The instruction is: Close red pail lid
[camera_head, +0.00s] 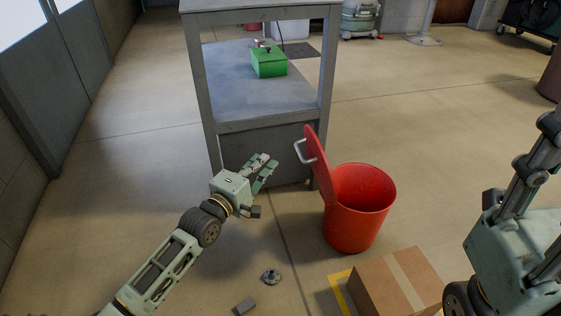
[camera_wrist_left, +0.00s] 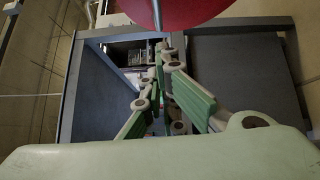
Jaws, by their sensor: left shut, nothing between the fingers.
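The red pail (camera_head: 356,215) stands on the floor right of centre in the head view, its mouth uncovered. Its red lid (camera_head: 319,165) stands up, roughly upright, at the pail's left rim, with a pale handle (camera_head: 304,151) on its left side. My left gripper (camera_head: 266,165) is shut and empty, to the left of the lid and apart from it. In the left wrist view, the lid (camera_wrist_left: 195,10) shows at the top edge, beyond my left fingers (camera_wrist_left: 165,85). My right gripper is not in view.
A grey workbench (camera_head: 265,125) with a green box (camera_head: 269,62) stands behind the pail. A cardboard box (camera_head: 398,284) lies on the floor in front of the pail. Small grey parts (camera_head: 271,276) lie on the floor near my left arm. The floor at left is clear.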

